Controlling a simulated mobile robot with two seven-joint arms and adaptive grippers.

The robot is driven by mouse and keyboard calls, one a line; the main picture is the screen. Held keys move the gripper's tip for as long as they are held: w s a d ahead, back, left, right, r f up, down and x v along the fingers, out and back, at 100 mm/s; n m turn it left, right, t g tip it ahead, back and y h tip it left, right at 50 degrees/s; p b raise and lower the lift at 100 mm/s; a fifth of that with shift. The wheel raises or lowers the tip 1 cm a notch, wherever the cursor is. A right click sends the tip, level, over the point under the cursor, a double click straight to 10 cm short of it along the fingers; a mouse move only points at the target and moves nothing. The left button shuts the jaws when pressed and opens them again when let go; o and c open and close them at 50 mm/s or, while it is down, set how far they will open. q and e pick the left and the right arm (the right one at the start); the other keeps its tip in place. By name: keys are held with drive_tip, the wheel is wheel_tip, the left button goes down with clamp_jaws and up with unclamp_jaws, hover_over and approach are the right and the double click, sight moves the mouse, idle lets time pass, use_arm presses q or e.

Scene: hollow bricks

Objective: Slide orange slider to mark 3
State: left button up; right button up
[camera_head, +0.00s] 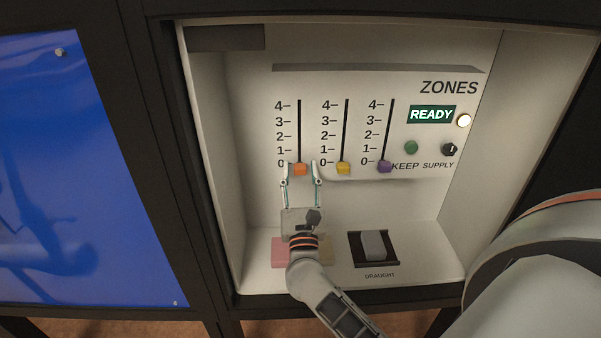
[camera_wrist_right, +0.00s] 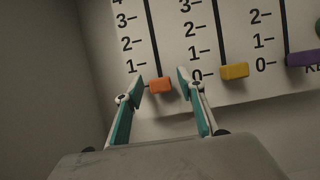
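The orange slider (camera_head: 300,169) sits at the bottom of the leftmost slot, level with the 0 mark, and also shows in the right wrist view (camera_wrist_right: 160,85). Mark 3 (camera_head: 279,121) is printed left of that slot, well above the slider. My right gripper (camera_head: 301,168) is open, with one finger on each side of the orange slider. In the right wrist view a small gap shows between the fingers and the slider. My left gripper is not in view.
The yellow slider (camera_head: 343,168) and the purple slider (camera_head: 385,167) sit near 0 to the right. A READY display (camera_head: 431,114), a lit lamp (camera_head: 464,121), a green button (camera_head: 411,147) and a black knob (camera_head: 449,149) are further right. A draught switch (camera_head: 373,244) is below.

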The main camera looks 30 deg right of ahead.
clamp_jaws()
drive_tip(key=p, duration=0.9)
approach(300, 114)
drive_tip(key=x, duration=0.5)
drive_tip(key=shift+w+f, duration=0.1)
drive_tip(key=shift+f, duration=0.1)
drive_tip(key=shift+r, duration=0.3)
unclamp_jaws()
drive_tip(key=shift+f, duration=0.1)
